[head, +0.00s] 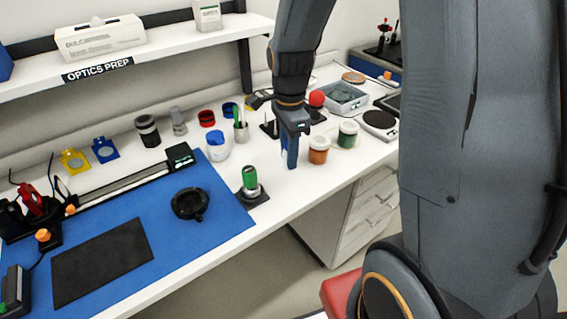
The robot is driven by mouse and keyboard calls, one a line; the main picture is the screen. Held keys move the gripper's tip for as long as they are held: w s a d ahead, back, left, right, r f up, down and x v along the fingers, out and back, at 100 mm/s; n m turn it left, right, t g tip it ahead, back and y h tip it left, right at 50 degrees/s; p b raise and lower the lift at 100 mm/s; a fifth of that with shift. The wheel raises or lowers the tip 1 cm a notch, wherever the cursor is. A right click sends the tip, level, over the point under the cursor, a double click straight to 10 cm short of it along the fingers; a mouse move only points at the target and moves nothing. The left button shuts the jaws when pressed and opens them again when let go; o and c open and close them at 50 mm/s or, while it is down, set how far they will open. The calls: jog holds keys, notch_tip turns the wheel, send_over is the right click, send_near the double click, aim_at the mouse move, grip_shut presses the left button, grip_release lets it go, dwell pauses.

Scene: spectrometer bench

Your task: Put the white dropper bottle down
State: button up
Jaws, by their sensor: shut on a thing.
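My gripper (291,163) points down over the right part of the white bench, just left of the orange-brown jar. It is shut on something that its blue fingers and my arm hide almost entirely. Only a thin pale edge, seemingly of the white dropper bottle, shows beside the fingers. I cannot tell whether it touches the bench top (265,160) or hangs just above it.
Jars with orange-brown (319,150) and green (348,134) contents stand close on the right. A blue-lidded tub (218,147) and a green-topped item (250,180) stand left. A blue mat (225,215) covers the bench's left part. Free bench lies in front of my gripper.

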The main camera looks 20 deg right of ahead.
jog(key=shift+f+p, duration=0.5)
jog(key=shift+f, duration=1.8)
jog(key=shift+f, duration=0.1)
jog(key=o, duration=1)
jog(key=shift+o, duration=0.2)
